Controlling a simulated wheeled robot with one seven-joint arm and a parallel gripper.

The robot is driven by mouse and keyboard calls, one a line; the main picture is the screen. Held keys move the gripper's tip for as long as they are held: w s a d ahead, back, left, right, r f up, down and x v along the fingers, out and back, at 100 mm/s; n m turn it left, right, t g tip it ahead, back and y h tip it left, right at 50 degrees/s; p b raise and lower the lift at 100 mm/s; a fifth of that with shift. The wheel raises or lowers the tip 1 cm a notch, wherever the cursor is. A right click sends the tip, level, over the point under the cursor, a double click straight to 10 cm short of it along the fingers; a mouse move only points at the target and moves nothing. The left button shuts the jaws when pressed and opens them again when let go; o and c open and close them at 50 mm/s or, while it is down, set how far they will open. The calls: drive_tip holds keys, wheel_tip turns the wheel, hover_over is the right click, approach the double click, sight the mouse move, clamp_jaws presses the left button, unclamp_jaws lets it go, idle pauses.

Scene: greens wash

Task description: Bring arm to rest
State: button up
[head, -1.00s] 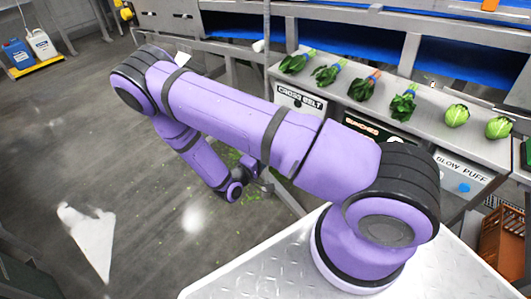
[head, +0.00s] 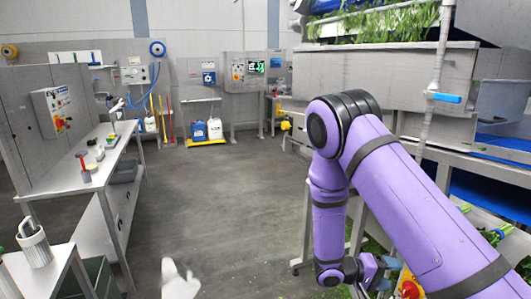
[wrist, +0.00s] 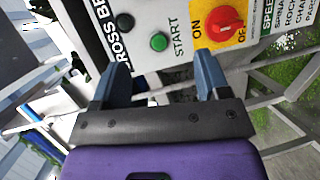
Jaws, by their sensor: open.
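My arm (head: 410,210) is purple with dark joint bands. It reaches up from the lower right of the head view, bends at a dark elbow and hangs down on the far side. My gripper (head: 378,270) is at the low end of the arm, partly hidden behind the upper link. In the wrist view my gripper (wrist: 160,72) shows two blue fingers spread apart with nothing between them. The fingers point at a control panel (wrist: 172,62) with a green START button (wrist: 159,42) and a red ON/OFF knob (wrist: 226,20). I cannot tell whether they touch it.
A steel conveyor frame (head: 400,85) stands close on the right. A long side table (head: 112,150) holding small items stands at the left. Blue and white jugs (head: 206,130) stand on a yellow tray at the back. The grey floor (head: 220,200) between is open.

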drive_tip(key=s+r+m+g+y, duration=0.1)
drive_tip(key=s+r+y, duration=0.3)
drive_tip(key=r, duration=0.7)
drive_tip(key=s+r+m+g+y, duration=0.15)
drive_tip(key=s+r+y, duration=0.3)
drive_tip(key=r, duration=0.75)
drive_tip(key=s+a+r+n+t+y, duration=0.2)
drive_tip(key=s+a+r+t+y, duration=0.2)
drive_tip(key=s+r, duration=1)
drive_tip(key=s+t+y, duration=0.1)
drive_tip(key=t+y, duration=0.2)
drive_tip(key=shift+r+t, duration=0.25)
drive_tip(key=shift+t, duration=0.1)
drive_tip(key=shift+n, duration=0.25)
